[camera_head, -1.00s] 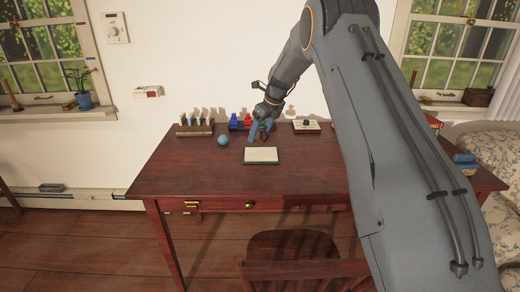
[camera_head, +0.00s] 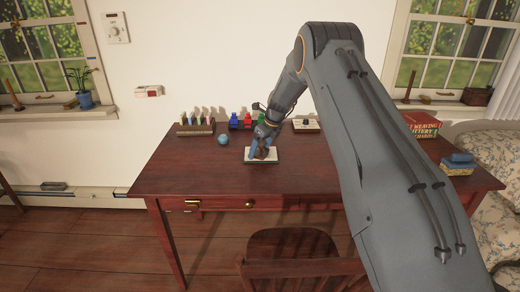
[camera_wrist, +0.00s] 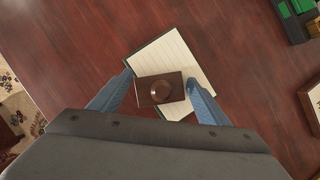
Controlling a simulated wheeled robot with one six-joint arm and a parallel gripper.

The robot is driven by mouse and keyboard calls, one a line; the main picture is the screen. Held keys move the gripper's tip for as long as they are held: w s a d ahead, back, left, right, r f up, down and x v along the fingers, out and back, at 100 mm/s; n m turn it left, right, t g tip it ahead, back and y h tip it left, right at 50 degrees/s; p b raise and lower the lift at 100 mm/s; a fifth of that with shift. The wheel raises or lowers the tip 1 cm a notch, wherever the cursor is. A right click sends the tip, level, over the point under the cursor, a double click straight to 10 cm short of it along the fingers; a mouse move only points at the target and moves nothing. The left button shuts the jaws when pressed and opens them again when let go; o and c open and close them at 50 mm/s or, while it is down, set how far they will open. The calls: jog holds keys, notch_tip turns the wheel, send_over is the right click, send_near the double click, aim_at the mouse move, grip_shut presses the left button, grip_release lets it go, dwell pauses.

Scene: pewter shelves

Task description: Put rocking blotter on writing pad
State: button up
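The rocking blotter (camera_wrist: 160,90) is a small brown block with a round knob. In the wrist view it lies between the two blue fingers of my gripper (camera_wrist: 160,82), which appear to press against its sides. The writing pad (camera_wrist: 188,58) is a pale lined sheet with a dark edge, and the blotter overlaps its lower part in that view. In the head view my gripper (camera_head: 262,154) is over the pad (camera_head: 248,159), hiding much of it. I cannot tell whether the blotter touches the pad.
The pad lies on a dark red wooden desk (camera_head: 200,176). Behind stand a rack (camera_head: 195,129), a blue ball (camera_head: 223,140), small coloured bottles (camera_head: 234,121) and a pale box (camera_head: 306,126). Books (camera_head: 458,164) lie at the right end. A chair (camera_head: 290,250) stands in front.

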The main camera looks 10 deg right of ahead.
jog(key=shift+o, duration=1.3)
jog(key=shift+r, duration=0.2)
jog(key=b+v, duration=0.1)
jog(key=v, duration=1.1)
jog(key=s+a+f+n+g+h, duration=0.1)
jog(key=s+n, duration=1.3)
jog(key=s, duration=0.9)
jog(key=s+a+f+n+g+h, duration=0.1)
jog(key=s+a+n+g, duration=0.1)
jog(key=s+n, duration=1.2)
jog(key=s, duration=0.9)
jog(key=shift+a+g+h, duration=0.3)
jog(key=shift+h, duration=0.1)
jog(key=shift+f, duration=0.15)
